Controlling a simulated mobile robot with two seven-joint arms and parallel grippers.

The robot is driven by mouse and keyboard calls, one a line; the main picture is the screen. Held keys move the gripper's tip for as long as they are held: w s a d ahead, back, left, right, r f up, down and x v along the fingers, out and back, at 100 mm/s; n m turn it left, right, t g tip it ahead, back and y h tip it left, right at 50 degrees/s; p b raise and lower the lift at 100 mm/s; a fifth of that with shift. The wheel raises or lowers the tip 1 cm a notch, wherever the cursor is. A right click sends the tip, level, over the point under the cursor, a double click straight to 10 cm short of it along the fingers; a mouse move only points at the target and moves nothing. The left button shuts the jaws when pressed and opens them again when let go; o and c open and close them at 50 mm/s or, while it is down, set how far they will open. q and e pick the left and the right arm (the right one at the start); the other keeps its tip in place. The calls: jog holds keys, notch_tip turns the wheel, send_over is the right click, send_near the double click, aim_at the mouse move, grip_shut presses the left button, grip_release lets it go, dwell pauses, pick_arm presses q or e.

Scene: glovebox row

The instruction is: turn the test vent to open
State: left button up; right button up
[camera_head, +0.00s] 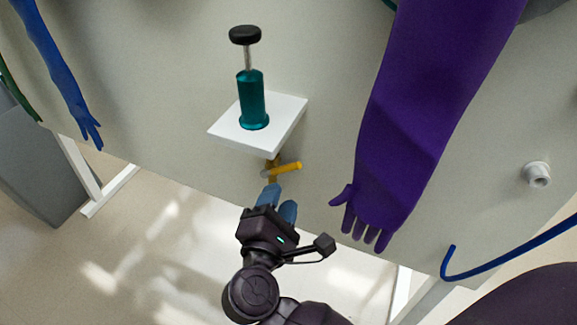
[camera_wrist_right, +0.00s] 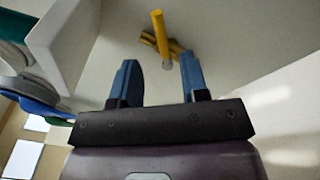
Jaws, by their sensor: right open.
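The test vent is a small valve with a yellow lever (camera_head: 286,169) on the pale panel, just below a white shelf. In the right wrist view the yellow lever (camera_wrist_right: 159,34) stands out from a brass-coloured body (camera_wrist_right: 168,47), ahead of the fingers. My right gripper (camera_head: 278,204) is open, with blue fingers, just below the lever in the head view. In the right wrist view the gap between the fingers (camera_wrist_right: 160,82) is empty. I cannot tell whether a fingertip touches the valve. My left gripper is not in view.
A white shelf (camera_head: 284,118) carries a teal cylinder with a black knob (camera_head: 252,98) above the valve. A long purple glove (camera_head: 415,130) hangs right of it, a blue glove (camera_head: 60,75) far left. A grey fitting (camera_head: 537,175) and blue hose (camera_head: 510,250) are at right.

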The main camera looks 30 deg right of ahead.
aim_at(289, 170)
jog(key=x, duration=0.9)
grip_shut()
